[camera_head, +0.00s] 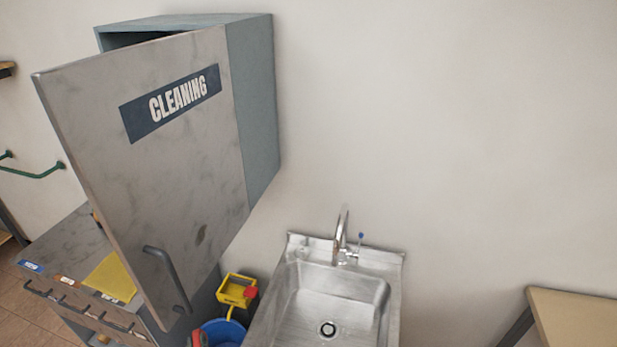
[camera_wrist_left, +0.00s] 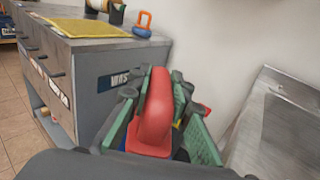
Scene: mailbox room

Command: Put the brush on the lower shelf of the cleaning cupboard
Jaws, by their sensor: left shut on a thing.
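The cleaning cupboard (camera_head: 255,110) hangs on the wall at the upper left of the head view. Its grey door (camera_head: 190,170), labelled CLEANING, stands ajar and hides the inside and the lower shelf. A dark gap shows only at the top. In the left wrist view, my left gripper (camera_wrist_left: 157,92) has its green-padded fingers closed around a red thing, which I take for the brush (camera_wrist_left: 152,115). Its bristles are hidden. A small red piece shows at the bottom edge of the head view, below the door. My right gripper is not in view.
A steel sink (camera_head: 394,300) with a tap stands right of the cupboard. A grey drawer cabinet (camera_head: 65,245) with a yellow cloth (camera_head: 110,277) stands behind the door. A wooden table (camera_head: 575,318) is far right.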

